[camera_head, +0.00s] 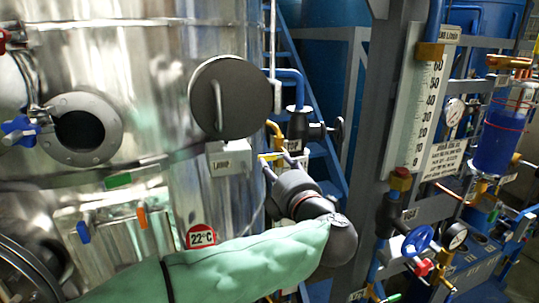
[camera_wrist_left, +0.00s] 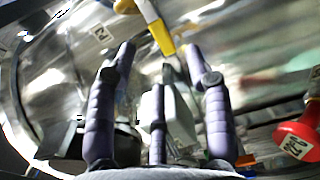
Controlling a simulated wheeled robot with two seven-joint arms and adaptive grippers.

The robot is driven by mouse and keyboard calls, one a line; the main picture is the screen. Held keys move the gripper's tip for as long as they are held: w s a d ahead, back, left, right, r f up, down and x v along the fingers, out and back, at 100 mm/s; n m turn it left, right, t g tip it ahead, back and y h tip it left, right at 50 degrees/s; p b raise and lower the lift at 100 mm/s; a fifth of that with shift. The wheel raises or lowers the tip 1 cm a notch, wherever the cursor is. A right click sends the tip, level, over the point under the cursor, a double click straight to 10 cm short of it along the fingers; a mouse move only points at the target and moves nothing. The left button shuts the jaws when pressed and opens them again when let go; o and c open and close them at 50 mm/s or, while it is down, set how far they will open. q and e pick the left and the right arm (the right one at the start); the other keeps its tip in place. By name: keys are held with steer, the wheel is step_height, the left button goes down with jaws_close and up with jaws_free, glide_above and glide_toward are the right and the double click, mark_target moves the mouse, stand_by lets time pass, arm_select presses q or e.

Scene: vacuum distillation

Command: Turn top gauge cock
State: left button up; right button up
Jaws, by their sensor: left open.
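My left gripper (camera_head: 276,162) is at the end of my green-sleeved arm, near the front of the steel vessel. Its purple fingers are spread around a yellow cock handle (camera_head: 270,156). In the left wrist view, the gripper (camera_wrist_left: 160,49) is open, and the yellow handle (camera_wrist_left: 160,30) reaches down between the two outer fingertips, with gaps on both sides. I cannot tell whether any finger touches it. A second yellow piece (camera_head: 275,128) shows just above in the head view. My wrist hides what lies below the handle. My right gripper is not in view.
The steel vessel (camera_head: 150,60) fills the left, with a round grey cover (camera_head: 229,97) close to the gripper. A black valve (camera_head: 305,130) on a blue pipe stands just right. A grey post (camera_head: 378,90) and a white scale (camera_head: 420,105) stand further right.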

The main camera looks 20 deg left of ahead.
mark_target(267, 157)
arm_select(q)
steer(key=p+x, duration=0.1)
steer(key=x, duration=0.5)
steer(key=shift+w+a, duration=0.1)
jaws_close()
